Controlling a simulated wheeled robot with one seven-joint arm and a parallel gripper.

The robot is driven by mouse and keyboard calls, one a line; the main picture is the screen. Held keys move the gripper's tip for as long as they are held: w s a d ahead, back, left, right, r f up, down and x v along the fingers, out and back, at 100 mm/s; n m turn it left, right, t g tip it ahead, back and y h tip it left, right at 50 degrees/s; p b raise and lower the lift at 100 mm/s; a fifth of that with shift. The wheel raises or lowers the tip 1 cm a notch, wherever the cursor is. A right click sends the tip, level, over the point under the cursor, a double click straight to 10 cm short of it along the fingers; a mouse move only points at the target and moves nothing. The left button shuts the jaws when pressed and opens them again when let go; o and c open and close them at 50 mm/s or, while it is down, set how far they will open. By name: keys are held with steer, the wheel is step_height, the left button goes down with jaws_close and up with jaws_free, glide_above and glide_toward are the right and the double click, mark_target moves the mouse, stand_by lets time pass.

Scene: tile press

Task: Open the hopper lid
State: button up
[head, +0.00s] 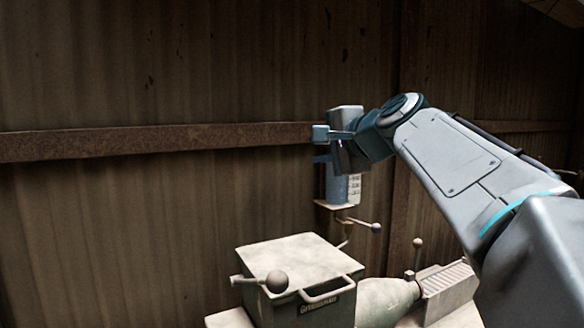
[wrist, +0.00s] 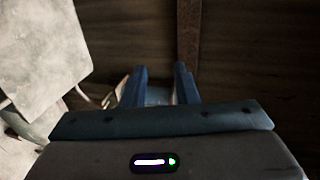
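The hopper is a grey-green box (head: 310,308) at the bottom middle of the head view. Its pale, speckled lid (head: 295,260) lies flat and shut on top, with a bar handle (head: 333,291) at its front right edge. The lid also appears as a pale slab at the left of the wrist view (wrist: 38,55). My gripper (head: 324,146) is above and behind the lid, apart from it, in front of the wall. In the wrist view its two blue fingers (wrist: 160,84) stand apart, with a bluish patch visible between them.
The space above the lid is free.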

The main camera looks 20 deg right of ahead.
steer(key=d+x, duration=0.1)
steer(key=x, duration=1.2)
steer(key=shift+a+f+t+p, duration=0.15)
steer(key=shift+f+t+p, duration=0.05)
steer(key=shift+t+p, duration=0.15)
steer(key=shift+c, duration=0.4)
jaws_close()
stand_by(0.6)
steer(key=shift+o, duration=0.4)
jaws_free()
